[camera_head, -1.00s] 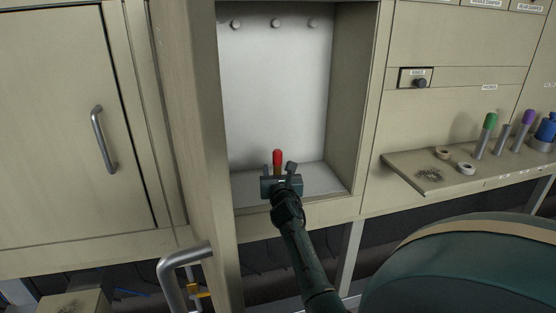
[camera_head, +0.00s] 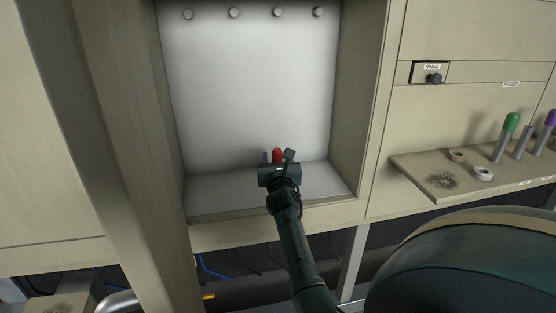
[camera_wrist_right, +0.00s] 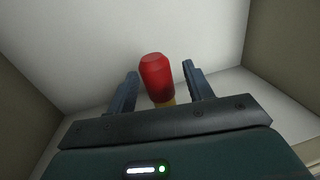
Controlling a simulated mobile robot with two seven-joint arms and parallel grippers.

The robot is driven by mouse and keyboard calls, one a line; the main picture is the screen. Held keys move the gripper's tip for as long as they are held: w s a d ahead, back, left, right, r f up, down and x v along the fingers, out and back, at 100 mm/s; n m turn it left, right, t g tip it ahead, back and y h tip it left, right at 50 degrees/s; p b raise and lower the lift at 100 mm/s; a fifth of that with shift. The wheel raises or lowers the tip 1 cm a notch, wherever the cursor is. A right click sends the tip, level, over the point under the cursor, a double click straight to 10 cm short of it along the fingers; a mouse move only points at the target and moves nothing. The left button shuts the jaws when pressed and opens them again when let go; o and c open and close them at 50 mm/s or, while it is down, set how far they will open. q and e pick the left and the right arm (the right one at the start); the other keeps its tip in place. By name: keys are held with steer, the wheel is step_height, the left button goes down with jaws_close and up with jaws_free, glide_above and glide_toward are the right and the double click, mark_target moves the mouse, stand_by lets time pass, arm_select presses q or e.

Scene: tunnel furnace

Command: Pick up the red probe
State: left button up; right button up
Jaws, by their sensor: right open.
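The red probe (camera_head: 277,154) stands in the open cabinet recess, and only its red top shows above my right gripper in the head view. In the right wrist view the red probe (camera_wrist_right: 156,76) has a yellowish part below its red end. My right gripper (camera_head: 278,158) is open, with one finger on each side of the probe. In the wrist view the gripper (camera_wrist_right: 160,80) shows gaps between both fingers and the probe. The probe's lower part is hidden by the gripper body. My left gripper is out of view.
The recess (camera_head: 250,80) has side walls, a white back with several round knobs, and a floor ledge. To the right, a shelf (camera_head: 415,172) holds rings, a green-topped probe (camera_head: 508,135) and a purple-topped probe (camera_head: 549,125). A cabinet door edge stands at left.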

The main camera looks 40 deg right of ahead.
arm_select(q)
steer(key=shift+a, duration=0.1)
arm_select(e)
steer(key=c, duration=0.6)
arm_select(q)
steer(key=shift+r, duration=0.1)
arm_select(e)
steer(key=c, duration=0.5)
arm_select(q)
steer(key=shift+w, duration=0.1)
